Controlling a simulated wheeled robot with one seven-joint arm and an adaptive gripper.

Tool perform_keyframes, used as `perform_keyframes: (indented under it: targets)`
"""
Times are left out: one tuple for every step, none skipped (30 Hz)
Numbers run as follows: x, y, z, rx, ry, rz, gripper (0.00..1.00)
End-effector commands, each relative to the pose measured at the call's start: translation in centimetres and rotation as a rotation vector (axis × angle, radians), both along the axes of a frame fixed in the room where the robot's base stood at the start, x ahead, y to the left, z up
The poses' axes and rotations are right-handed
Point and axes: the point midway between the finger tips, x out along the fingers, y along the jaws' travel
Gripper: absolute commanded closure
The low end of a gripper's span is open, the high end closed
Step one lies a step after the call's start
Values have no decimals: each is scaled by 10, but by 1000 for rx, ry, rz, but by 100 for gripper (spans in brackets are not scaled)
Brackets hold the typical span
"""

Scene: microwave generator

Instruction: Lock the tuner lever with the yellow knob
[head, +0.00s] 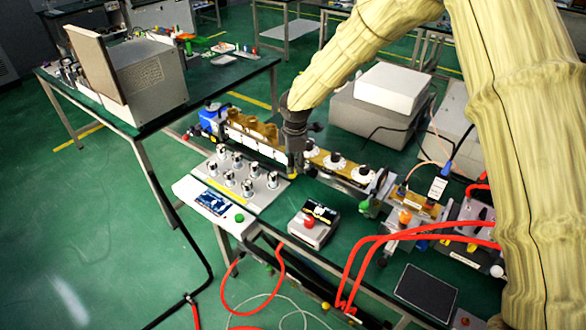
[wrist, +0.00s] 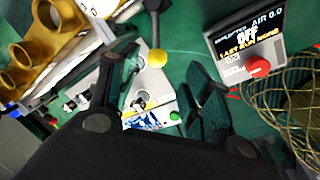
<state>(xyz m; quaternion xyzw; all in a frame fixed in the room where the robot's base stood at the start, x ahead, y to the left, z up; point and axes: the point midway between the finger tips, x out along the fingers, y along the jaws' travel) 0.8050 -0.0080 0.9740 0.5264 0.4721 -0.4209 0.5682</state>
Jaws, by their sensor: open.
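The tuner lever shows in the wrist view as a dark bar (wrist: 154,18) coming down from the top edge. Its yellow knob (wrist: 157,57) is at its lower end. My gripper (wrist: 160,95) is open in the wrist view, with one dark finger left of the knob and the other to the right. The knob appears in the gap between them, and I see no clear contact. In the head view my gripper (head: 294,165) points down over the brass and white waveguide line. A small yellow spot is at its tip, and the lever is mostly hidden there.
A box with a red button (wrist: 259,67) and a screen reading OFF stands beside the right finger; the head view shows the box (head: 313,229) too. Red hoses (head: 370,240) lie at right.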

Motion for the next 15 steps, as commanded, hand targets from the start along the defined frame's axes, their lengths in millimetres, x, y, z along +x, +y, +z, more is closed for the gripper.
perform_keyframes:
  targets:
    - [1,1,-9,-1,5,2,51]
    - [2,1,-13,-1,5,2,51]
    - [4,2,-19,-1,6,2,51]
    - [5,2,-23,-1,6,2,51]
    - [5,3,-27,-1,6,1,51]
    - [6,3,-32,0,6,1,51]
    - [7,3,-35,0,5,2,51]
    - [8,3,-38,-1,4,2,51]
    - [9,3,-42,-1,4,2,51]
    - [10,3,-45,-1,4,3,51]
    - [10,3,-48,-1,5,3,51]
    - [11,3,-51,-1,4,3,51]
    - [11,3,-53,-1,4,3,51]
    - [11,4,-54,-1,4,3,51]
    - [12,4,-57,0,4,3,51]
